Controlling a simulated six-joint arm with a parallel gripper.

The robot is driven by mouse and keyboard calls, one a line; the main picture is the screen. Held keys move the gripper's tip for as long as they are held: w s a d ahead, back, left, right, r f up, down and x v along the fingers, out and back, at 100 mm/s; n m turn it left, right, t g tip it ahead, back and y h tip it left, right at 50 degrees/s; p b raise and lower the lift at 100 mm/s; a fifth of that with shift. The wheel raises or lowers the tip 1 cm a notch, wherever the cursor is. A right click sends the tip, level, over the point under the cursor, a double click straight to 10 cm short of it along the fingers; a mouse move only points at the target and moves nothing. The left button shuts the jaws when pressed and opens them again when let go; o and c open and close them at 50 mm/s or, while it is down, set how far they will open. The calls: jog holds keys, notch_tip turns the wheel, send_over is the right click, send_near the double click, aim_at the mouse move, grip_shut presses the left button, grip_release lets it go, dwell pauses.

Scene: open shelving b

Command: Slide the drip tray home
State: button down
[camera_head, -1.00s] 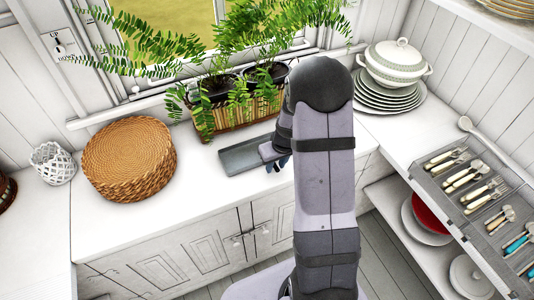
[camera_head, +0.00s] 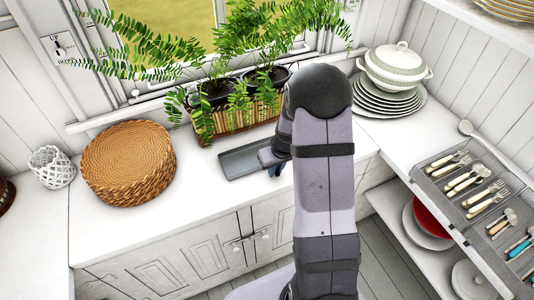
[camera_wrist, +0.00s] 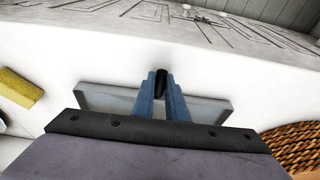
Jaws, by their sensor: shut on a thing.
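The drip tray (camera_head: 240,161) is a shallow grey rectangular tray on the white counter, in front of the plant planter. My arm hides its right end in the head view. In the wrist view the tray (camera_wrist: 108,97) lies behind my fingers, partly covered by them and by the gripper body. My gripper (camera_wrist: 161,88) has blue fingers closed on a small black piece (camera_wrist: 161,81) at the tray's edge, seemingly its handle.
A wooden planter (camera_head: 235,122) with ferns stands behind the tray. A round wicker stack (camera_head: 127,163) is to the left, with bare counter between. Stacked plates (camera_head: 388,98) and a tureen stand at right. A yellow sponge (camera_wrist: 20,88) shows in the wrist view.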

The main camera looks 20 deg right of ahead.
jog(key=shift+w, duration=0.1)
jog(key=shift+w+p, duration=0.6)
jog(key=shift+w, duration=0.7)
jog(key=shift+w+p, duration=0.35)
jog(key=shift+w, duration=2.6)
jog(key=shift+w, duration=0.15)
jog(key=shift+w+b, duration=1.2)
jog(key=shift+w, duration=3)
jog(key=c, duration=1.8)
grip_release()
jog(key=shift+o, duration=0.2)
